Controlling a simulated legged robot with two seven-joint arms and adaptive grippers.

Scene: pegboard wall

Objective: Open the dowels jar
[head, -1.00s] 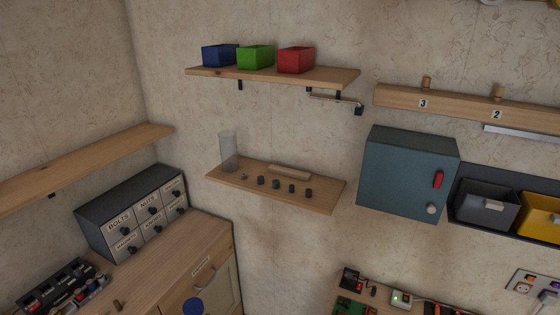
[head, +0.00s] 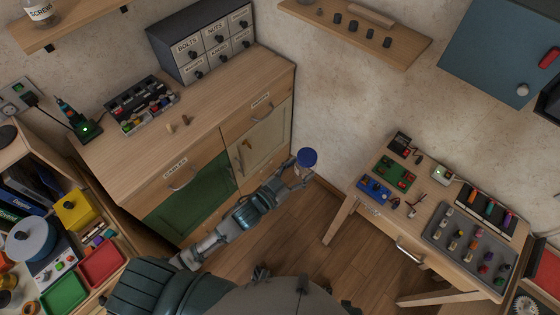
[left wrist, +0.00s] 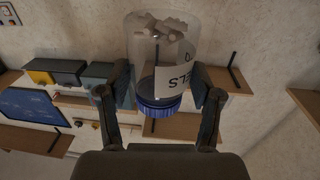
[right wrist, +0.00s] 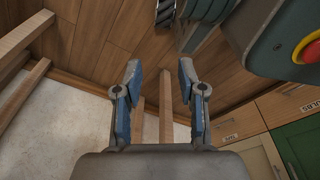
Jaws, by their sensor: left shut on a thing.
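The dowels jar (left wrist: 150,58) is clear, with a white label partly readable upside down in the left wrist view. Pale dowels (left wrist: 165,25) lie at the end away from its blue lid (left wrist: 160,107). The lid is on the jar; in the head view it shows as a blue disc (head: 307,157) facing up. My left gripper (left wrist: 163,88) is shut on the jar, one finger on each side near the lid, and holds it in the air. My right gripper (right wrist: 160,75) is open and empty above the floor; I cannot make it out in the head view.
The wooden cabinet (head: 200,135) with a green door stands left of the jar. A workbench (head: 410,205) with electronics and a grey tray (head: 470,245) stands at the right. A small shelf (head: 350,28) is on the wall behind. Open floor (head: 290,225) lies between the cabinet and workbench.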

